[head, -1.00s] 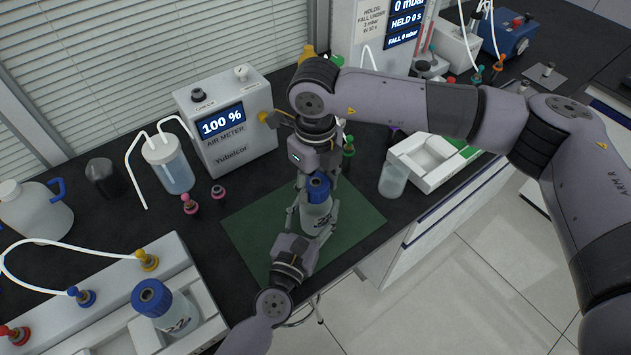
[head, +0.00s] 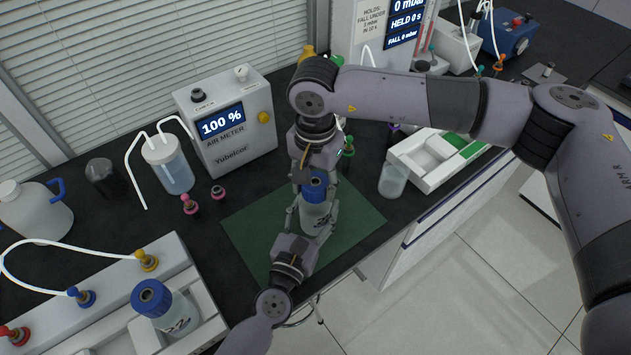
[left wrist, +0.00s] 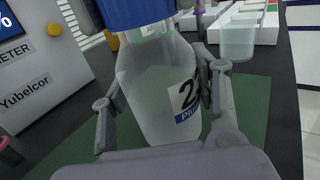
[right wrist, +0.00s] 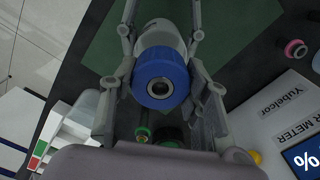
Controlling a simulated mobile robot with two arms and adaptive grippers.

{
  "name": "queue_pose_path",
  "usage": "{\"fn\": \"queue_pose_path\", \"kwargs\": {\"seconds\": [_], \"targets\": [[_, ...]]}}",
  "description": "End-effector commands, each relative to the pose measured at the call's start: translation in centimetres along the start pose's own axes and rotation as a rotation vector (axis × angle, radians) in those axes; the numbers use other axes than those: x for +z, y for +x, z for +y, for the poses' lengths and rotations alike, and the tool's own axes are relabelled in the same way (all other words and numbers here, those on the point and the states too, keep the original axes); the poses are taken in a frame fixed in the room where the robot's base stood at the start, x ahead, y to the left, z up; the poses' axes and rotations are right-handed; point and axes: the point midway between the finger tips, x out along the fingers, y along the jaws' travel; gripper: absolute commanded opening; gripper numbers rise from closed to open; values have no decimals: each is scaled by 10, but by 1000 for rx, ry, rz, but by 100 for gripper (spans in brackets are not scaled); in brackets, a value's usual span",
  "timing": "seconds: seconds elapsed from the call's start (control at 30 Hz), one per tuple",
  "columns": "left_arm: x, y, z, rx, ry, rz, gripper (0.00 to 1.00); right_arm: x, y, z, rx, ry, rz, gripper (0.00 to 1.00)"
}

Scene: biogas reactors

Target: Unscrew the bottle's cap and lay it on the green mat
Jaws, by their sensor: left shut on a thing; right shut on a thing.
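The bottle (head: 316,217) with a numbered label stands upright over the green mat (head: 252,228). It also shows in the left wrist view (left wrist: 155,90). Its blue cap (head: 314,187) sits on the neck; the right wrist view shows the cap from above (right wrist: 160,80). My left gripper (head: 310,214) is shut on the bottle's body, with a finger on each side. My right gripper (head: 313,182) comes from above and is shut on the cap. The thread under the cap is hidden, so I cannot tell how loose it is.
Another blue-capped bottle (head: 168,308) stands in the white rack (head: 110,290) at lower left. A clear beaker (head: 393,180) and white tray (head: 425,160) are to the right. The mat's left part is bare.

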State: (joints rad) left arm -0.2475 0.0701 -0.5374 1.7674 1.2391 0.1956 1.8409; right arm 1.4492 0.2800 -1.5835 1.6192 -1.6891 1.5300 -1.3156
Motion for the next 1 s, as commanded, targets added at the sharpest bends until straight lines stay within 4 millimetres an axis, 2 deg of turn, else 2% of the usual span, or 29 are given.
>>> {"fn": "queue_pose_path", "kwargs": {"seconds": [0.2,0.43,1.0], "targets": [[0,0,0,0,2,-1,0,-2,0,1,2,-401,3,10],[0,0,0,0,2,-1,0,-2,0,1,2,-701,3,10],[0,0,0,-1,1,0,0,-2,0,1,3,-718,3,10]]}}
